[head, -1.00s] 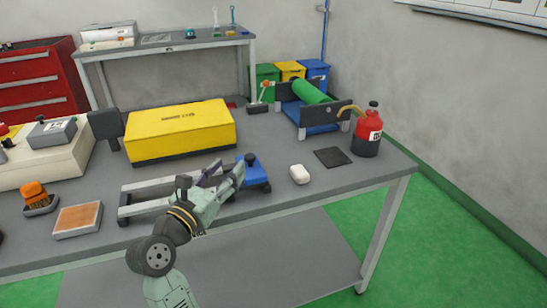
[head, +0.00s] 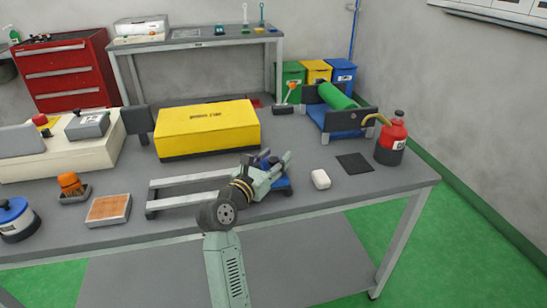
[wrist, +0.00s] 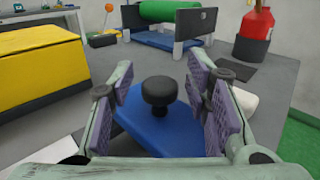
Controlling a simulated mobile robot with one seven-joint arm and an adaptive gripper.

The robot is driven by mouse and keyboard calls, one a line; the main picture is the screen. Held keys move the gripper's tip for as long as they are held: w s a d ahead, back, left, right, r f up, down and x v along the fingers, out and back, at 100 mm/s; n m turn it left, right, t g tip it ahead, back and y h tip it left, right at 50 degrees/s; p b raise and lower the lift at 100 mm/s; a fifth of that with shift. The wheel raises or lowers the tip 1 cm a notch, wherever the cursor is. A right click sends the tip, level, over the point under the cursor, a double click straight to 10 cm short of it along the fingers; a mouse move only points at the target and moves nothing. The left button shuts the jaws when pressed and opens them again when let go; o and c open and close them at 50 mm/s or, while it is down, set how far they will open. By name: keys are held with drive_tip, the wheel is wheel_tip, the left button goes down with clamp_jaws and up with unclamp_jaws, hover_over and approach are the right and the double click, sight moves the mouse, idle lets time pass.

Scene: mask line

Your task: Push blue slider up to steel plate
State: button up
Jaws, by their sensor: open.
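The blue slider (head: 284,189) sits at the right end of a pair of light grey rails (head: 190,182). In the wrist view the slider (wrist: 160,138) shows large, with its round black knob (wrist: 158,92) upright on top. My gripper (head: 276,166) is open over the slider. In the wrist view my gripper's (wrist: 160,104) purple-grey pads stand left and right of the knob, with visible gaps to it. My arm hides part of the slider and rails in the head view. I cannot tell for sure which surface is the steel plate.
A yellow case (head: 208,130) lies behind the rails. A dark upright plate (head: 138,120) stands left of it. To the right are a white block (head: 320,179), a dark flat square (head: 355,163) and a red bottle (head: 391,140). A blue stand with a green roller (head: 338,96) is behind.

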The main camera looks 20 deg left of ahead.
drive_tip(key=shift+c, duration=0.6)
clamp_jaws()
